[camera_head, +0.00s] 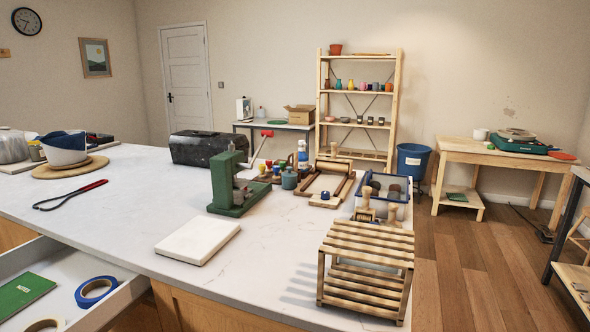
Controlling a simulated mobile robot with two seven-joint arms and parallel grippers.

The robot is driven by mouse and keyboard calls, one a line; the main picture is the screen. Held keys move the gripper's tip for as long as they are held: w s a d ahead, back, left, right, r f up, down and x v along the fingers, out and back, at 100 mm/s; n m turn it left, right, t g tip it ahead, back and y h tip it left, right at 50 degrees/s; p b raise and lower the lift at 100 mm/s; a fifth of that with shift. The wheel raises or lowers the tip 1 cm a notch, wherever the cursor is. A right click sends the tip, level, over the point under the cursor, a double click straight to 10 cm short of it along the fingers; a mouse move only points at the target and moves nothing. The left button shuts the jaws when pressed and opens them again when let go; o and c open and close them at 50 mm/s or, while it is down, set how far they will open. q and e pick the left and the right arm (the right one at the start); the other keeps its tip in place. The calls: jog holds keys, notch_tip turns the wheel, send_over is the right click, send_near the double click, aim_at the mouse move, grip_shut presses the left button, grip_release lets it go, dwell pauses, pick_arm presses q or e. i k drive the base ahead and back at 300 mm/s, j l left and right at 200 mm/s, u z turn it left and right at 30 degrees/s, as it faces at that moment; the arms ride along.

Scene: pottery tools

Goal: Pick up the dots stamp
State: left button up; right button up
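I cannot tell for sure which object is the dots stamp. Two wooden-handled pieces that look like stamps stand behind the slatted rack at the right end of the table: one on the left (365,203) and one on the right (393,214). Their lower parts are partly hidden, and no dot pattern can be made out. Neither my left nor my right gripper shows in the head view.
The slatted wooden rack (367,240) stands at the table's front right. A blue-rimmed bin (405,196) is behind it. A green press (226,184) and a pale slab (198,240) are to the left. An open drawer (128,293) juts out front left. The white tabletop (130,205) is clear mid-left.

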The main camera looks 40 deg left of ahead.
aim_at(268, 162)
jog(key=i+l+z, duration=0.2)
jog(key=l, duration=0.15)
jog(key=i+l+z, duration=0.15)
jog(key=l, duration=0.2)
jog(key=i+l, duration=0.25)
jog(key=i, duration=0.2)
jog(key=i+l+u, duration=0.1)
jog(key=i+l, duration=0.2)
jog(key=i+u, duration=0.4)
jog(key=i+l+u, duration=0.1)
jog(key=i+u, duration=0.3)
jog(key=i, duration=0.2)
jog(key=i+u, duration=0.25)
jog(key=i, duration=2.05)
jog(key=i+u, duration=0.15)
jog(key=i, duration=0.4)
jog(key=i+l+u, duration=0.1)
jog(key=i, duration=0.5)
jog(key=i+u, duration=1.25)
jog(key=i+l+u, duration=0.1)
jog(key=i+u, duration=0.35)
